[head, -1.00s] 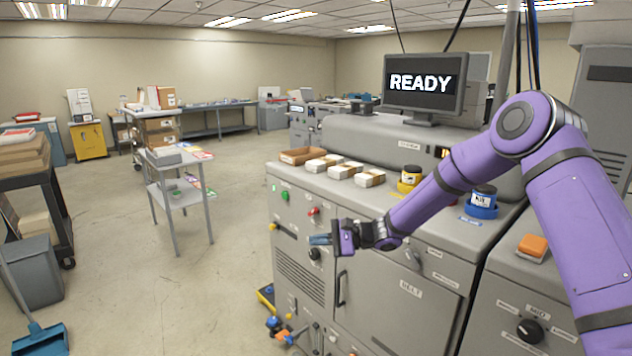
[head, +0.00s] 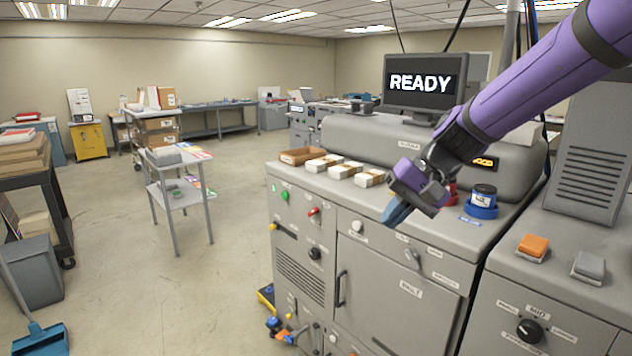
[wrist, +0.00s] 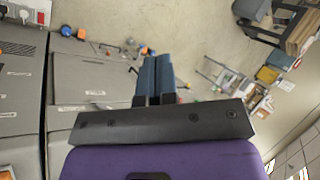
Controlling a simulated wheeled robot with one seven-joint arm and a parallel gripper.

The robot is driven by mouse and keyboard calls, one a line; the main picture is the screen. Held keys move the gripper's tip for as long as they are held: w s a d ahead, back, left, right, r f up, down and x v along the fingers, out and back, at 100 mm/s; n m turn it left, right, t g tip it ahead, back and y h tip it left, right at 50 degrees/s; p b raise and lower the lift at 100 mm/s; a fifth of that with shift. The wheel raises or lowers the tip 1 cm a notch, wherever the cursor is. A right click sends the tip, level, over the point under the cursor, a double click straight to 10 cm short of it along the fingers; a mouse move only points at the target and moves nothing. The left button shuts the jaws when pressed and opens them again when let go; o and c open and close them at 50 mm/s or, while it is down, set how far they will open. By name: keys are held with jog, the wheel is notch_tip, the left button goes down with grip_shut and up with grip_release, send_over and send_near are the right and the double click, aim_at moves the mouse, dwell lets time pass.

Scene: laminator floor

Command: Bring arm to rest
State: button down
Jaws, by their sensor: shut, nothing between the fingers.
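My purple arm reaches in from the upper right of the head view. My gripper (head: 394,214) hangs in front of the laminator's (head: 375,270) top front edge, with its blue fingers together and nothing between them. In the wrist view the closed blue fingers of my gripper (wrist: 156,72) stand up in the middle, with floor and machine side beyond. The gripper and wrist hide the spot where a yellow jar stood. A dark jar in a blue ring (head: 482,202) sits to the right of the gripper, apart from it.
A screen reading READY (head: 420,82) stands behind on the machine. White boxes (head: 346,170) and a cardboard tray (head: 302,155) lie left of the gripper. An orange button (head: 533,245) is at right. A small grey table (head: 180,195) stands on open floor at left.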

jog(key=s+d+r+t+h, duration=0.2)
jog(key=s+d+r+h, duration=0.1)
jog(key=s+d, duration=0.5)
jog(key=s+d+r+n+t+h, duration=0.1)
jog(key=s+d+r+t+h, duration=0.2)
jog(key=s+d, duration=0.5)
jog(key=s+h, duration=0.1)
jog(key=s, duration=0.4)
jog(key=shift+s+d, duration=0.4)
